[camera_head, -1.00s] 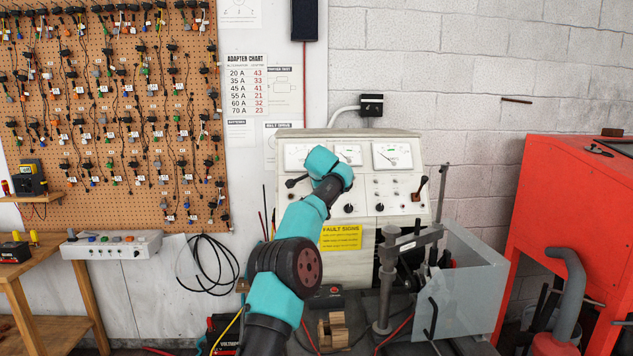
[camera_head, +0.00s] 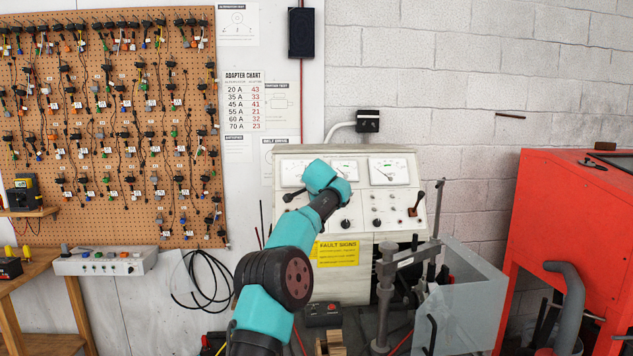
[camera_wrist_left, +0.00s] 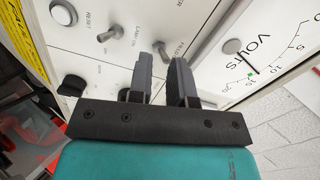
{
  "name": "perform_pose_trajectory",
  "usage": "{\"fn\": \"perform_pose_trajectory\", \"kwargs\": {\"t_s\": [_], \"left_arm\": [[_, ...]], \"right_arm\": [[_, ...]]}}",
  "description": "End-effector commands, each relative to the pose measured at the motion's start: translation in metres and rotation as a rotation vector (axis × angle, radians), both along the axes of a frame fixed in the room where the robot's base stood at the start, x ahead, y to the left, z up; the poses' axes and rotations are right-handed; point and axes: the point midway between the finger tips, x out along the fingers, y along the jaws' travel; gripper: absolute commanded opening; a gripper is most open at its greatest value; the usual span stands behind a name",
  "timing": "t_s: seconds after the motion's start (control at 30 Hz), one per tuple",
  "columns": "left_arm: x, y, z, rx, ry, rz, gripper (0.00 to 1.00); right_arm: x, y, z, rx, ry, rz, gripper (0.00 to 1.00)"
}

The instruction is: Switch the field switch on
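The white tester panel (camera_head: 385,225) stands against the wall with gauges, knobs and small toggles. In the left wrist view, a small metal toggle (camera_wrist_left: 162,50) sits just beyond my fingertips, in line with the gap between them. The label beside it is partly hidden, but looks like "FIELD". My left gripper (camera_wrist_left: 160,72) is open with a narrow gap, close to the panel. Its fingers are hidden behind my teal wrist in the head view. My right gripper is not in view.
A volts gauge (camera_wrist_left: 265,60) is to the right of my fingers. A clamp post (camera_head: 385,290) and a clear guard (camera_head: 465,295) stand front right of the panel. A red cabinet (camera_head: 570,220) is farther right. A control box (camera_head: 105,262) is at left.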

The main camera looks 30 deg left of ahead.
Motion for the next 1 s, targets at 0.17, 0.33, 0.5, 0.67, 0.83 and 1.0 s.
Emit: {"fn": "perform_pose_trajectory", "kwargs": {"t_s": [0.17, 0.33, 0.5, 0.67, 0.83, 1.0], "left_arm": [[-0.009, -0.007, 0.007, 0.001, 0.001, -0.002, 0.19], [-0.021, -0.015, 0.017, 0.001, -0.001, -0.003, 0.19], [-0.035, -0.026, 0.028, 0.001, -0.002, -0.002, 0.19], [-0.051, -0.038, 0.039, 0.002, -0.001, -0.002, 0.19], [-0.069, -0.052, 0.055, 0.001, -0.002, 0.000, 0.19], [-0.088, -0.068, 0.070, 0.002, -0.003, 0.000, 0.19]], "right_arm": [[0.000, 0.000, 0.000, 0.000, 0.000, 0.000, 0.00], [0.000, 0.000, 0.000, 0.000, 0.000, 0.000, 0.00], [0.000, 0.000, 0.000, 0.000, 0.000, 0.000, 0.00], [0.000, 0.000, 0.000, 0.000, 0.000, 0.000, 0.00], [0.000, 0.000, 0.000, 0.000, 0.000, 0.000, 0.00], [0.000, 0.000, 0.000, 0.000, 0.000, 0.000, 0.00]]}}
